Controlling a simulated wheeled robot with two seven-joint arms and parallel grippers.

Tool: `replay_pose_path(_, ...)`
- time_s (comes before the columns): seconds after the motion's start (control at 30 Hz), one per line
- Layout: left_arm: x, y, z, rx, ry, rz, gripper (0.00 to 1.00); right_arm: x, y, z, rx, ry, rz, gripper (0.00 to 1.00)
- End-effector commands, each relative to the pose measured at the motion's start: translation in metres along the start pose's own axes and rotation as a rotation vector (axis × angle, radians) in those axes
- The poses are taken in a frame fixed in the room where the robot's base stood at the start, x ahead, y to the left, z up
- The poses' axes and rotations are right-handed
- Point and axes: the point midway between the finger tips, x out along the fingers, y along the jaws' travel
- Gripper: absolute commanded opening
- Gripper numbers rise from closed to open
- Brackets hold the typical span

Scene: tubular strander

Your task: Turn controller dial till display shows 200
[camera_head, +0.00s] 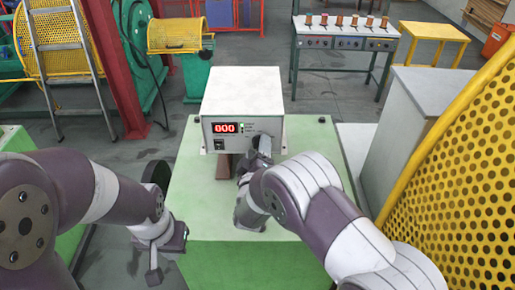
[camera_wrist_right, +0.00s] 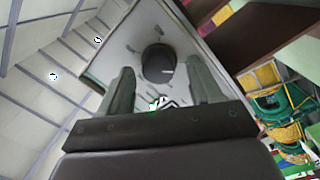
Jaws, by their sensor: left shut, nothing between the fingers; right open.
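The controller (camera_head: 242,98) is a white box on a green cabinet. Its red display (camera_head: 225,128) reads 000. The dial (camera_wrist_right: 158,63) is a dark round knob on the front panel in the right wrist view; in the head view my right gripper hides it. My right gripper (camera_head: 264,146) is at the right part of the panel. In the right wrist view its two open fingers (camera_wrist_right: 158,90) stand either side of the dial, with visible gaps. My left gripper (camera_head: 154,277) is shut and empty, low at the left of the cabinet, away from the controller.
The green cabinet (camera_head: 195,200) stands under the controller. A yellow perforated guard (camera_head: 455,150) and a grey cabinet (camera_head: 400,130) are close on the right. A red post (camera_head: 112,70) and a ladder (camera_head: 60,47) stand at the left. A bench (camera_head: 345,40) is behind.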

Motion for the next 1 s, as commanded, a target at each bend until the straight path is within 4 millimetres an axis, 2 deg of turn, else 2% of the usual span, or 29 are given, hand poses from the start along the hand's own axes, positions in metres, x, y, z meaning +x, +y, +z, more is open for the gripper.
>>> replay_pose_path(0.1,0.000,0.000,0.000,0.000,0.000,0.000,0.00,0.000,0.000,0.000,0.000,0.000,0.000,0.64)
replay_pose_path(0.13,0.000,0.000,0.000,0.000,0.000,0.000,0.00,0.000,0.000,0.000,0.000,0.000,0.000,0.57)
replay_pose_path(0.2,0.000,0.000,0.000,0.000,0.000,0.000,0.00,0.000,0.000,0.000,0.001,0.000,0.000,0.35)
replay_pose_path(0.3,0.000,0.000,0.000,0.000,0.000,0.000,0.00,0.000,0.000,0.000,0.001,0.000,0.000,0.08)
replay_pose_path(0.67,0.007,0.000,0.001,0.000,0.000,0.000,0.00,0.000,-0.001,0.000,0.053,-0.001,-0.003,0.08)
replay_pose_path(1.0,0.035,0.000,0.004,0.000,0.000,0.000,0.00,0.000,-0.002,0.001,0.302,-0.010,-0.018,0.08)
